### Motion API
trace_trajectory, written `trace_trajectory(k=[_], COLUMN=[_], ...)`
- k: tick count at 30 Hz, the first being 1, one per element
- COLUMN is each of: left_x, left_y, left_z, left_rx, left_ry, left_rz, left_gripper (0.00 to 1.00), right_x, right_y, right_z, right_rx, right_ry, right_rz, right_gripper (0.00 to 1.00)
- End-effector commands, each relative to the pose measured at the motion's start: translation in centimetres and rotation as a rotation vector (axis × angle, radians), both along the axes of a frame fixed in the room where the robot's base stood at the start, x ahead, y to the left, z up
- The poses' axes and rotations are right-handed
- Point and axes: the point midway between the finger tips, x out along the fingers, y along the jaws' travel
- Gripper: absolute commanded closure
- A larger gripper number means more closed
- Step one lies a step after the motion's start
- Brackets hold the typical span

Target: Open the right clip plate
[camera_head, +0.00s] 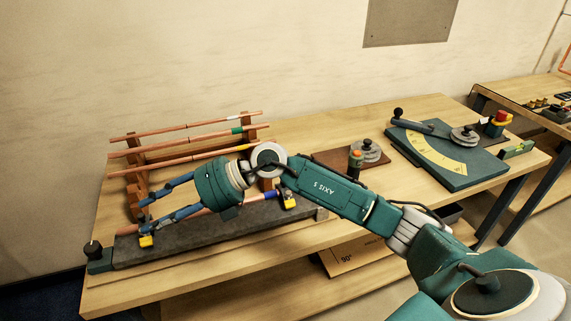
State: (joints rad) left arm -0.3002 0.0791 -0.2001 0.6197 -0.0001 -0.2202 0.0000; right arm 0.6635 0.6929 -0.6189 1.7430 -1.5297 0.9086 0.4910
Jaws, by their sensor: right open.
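My right gripper (146,213) reaches in from the right, with its two blue fingers apart and pointing left over the grey base block (232,237). Nothing shows between the fingers. The right clip (289,201), a small yellow and black part, sits at the right end of the block, below my right wrist and well behind my fingertips. A similar yellow left clip (146,241) is at the left end, just below the fingertips; I cannot tell whether they touch. My left gripper is out of view.
A wooden rack (138,192) holds several copper tubes (185,127) behind the block. A dark knob (93,248) stands at the block's left end. To the right are grey discs (367,150) and a green board with a yellow scale (437,153).

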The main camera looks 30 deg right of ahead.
Motion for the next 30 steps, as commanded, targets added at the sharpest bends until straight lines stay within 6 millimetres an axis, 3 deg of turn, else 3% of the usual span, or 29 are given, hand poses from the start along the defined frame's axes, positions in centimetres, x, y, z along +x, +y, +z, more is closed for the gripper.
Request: trace_trajectory(k=[1, 5, 9, 13, 15, 18, 23, 30], left_x=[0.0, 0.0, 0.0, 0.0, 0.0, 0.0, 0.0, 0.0], left_y=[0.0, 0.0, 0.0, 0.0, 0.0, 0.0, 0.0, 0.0], left_z=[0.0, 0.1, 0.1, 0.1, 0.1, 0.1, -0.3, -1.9], left_rx=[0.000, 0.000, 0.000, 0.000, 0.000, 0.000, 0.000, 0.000], left_ry=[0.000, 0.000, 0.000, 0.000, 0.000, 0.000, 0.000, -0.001], left_rz=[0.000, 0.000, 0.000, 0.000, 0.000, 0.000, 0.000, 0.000], left_gripper=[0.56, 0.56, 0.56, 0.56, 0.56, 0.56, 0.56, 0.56], right_x=[1.2, 2.5, 2.8, 2.2, 1.8, 1.4, 1.4, 1.9], right_y=[-3.6, -12.9, -22.7, -29.1, -31.2, -32.8, -33.3, -33.3], right_z=[-1.5, -4.4, -4.5, -3.3, -2.8, -2.4, -2.8, -5.2], right_rx=[-0.168, -0.519, -0.790, -0.944, -0.994, -1.030, -1.040, -1.038], right_ry=[0.009, 0.089, 0.192, 0.274, 0.305, 0.332, 0.339, 0.339], right_rz=[-0.006, -0.063, -0.172, -0.268, -0.303, -0.333, -0.339, -0.337], right_gripper=[0.59, 0.59, 0.59, 0.59, 0.59, 0.59, 0.59, 0.59])
